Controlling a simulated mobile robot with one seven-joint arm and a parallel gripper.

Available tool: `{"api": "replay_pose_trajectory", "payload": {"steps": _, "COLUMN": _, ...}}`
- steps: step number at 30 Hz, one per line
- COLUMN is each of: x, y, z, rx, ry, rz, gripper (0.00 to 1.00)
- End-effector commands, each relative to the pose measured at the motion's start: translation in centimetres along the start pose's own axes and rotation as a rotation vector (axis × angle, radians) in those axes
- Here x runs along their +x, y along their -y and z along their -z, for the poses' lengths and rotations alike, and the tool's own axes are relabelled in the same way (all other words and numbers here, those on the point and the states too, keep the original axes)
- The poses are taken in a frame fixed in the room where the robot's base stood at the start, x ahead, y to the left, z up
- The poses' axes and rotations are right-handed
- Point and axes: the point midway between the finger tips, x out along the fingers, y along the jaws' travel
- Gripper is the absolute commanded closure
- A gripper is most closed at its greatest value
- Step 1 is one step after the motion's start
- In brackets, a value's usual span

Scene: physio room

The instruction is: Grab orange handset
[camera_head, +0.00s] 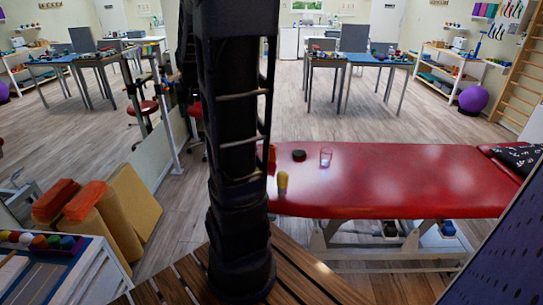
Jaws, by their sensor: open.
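A small orange object (272,154), perhaps the handset, stands on the red treatment table (400,180) near its left end. It is partly hidden behind my dark arm, so its full shape cannot be told. Close by on the table are a dark round object (299,155), a clear glass (326,159) and a yellow upright item (282,184). My gripper is not in view; only my arm's links cross the middle of the picture.
A slatted wooden surface (310,280) lies in front of the red table. A patterned dark pillow (518,156) is at the table's right end. Foam blocks (135,200) lean at the left. Blue desks (365,60) and a purple ball (473,99) stand farther back, with open floor between.

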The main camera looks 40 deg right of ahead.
Motion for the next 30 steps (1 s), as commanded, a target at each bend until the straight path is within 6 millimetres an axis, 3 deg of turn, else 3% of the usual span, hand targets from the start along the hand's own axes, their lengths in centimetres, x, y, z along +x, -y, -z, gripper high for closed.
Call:
{"api": "replay_pose_trajectory", "payload": {"steps": 6, "x": 5.1, "y": -4.4, "z": 4.2, "rx": 0.101, "ry": 0.002, "rz": -0.039, "gripper": 0.29}}
{"api": "replay_pose_trajectory", "payload": {"steps": 15, "x": 12.5, "y": -11.7, "z": 8.2, "rx": 0.235, "ry": -0.004, "rz": -0.096, "gripper": 0.29}}
{"api": "replay_pose_trajectory", "payload": {"steps": 23, "x": 19.5, "y": -19.2, "z": 9.8, "rx": 0.343, "ry": -0.008, "rz": -0.151, "gripper": 0.29}}
{"api": "replay_pose_trajectory", "payload": {"steps": 30, "x": 26.1, "y": -26.8, "z": 9.5, "rx": 0.441, "ry": -0.01, "rz": -0.208, "gripper": 0.29}}
